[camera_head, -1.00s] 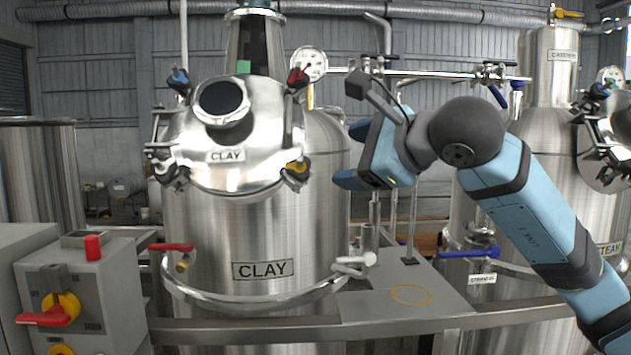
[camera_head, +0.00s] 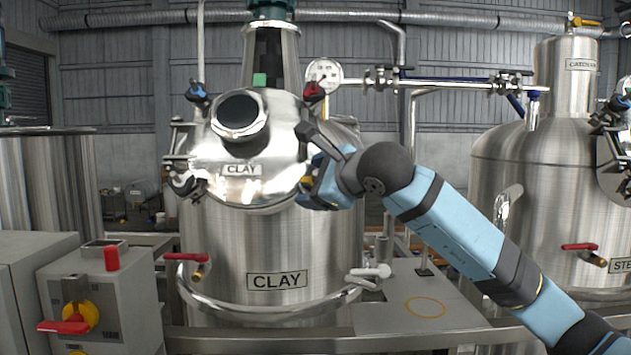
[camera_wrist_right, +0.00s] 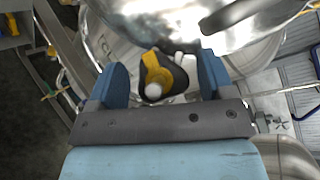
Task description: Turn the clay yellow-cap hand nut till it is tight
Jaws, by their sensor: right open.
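The clay tank's lid (camera_head: 252,165) is shut and carries hand nuts around its rim. The yellow-cap hand nut (camera_wrist_right: 155,72) sits at the lid's lower right. In the head view it is mostly hidden behind my right gripper (camera_head: 318,188), with a bit of yellow showing. In the right wrist view, my right gripper (camera_wrist_right: 163,82) is open, with one blue finger on each side of the nut's dark body. I see no clear contact between fingers and nut. My left gripper is not in view.
A red-cap nut (camera_head: 314,92) and a blue-cap nut (camera_head: 196,92) sit higher on the lid. A pressure gauge (camera_head: 324,74) stands behind the lid. A white-handled valve (camera_head: 370,272) is below my arm. A control box (camera_head: 105,300) stands at the lower left.

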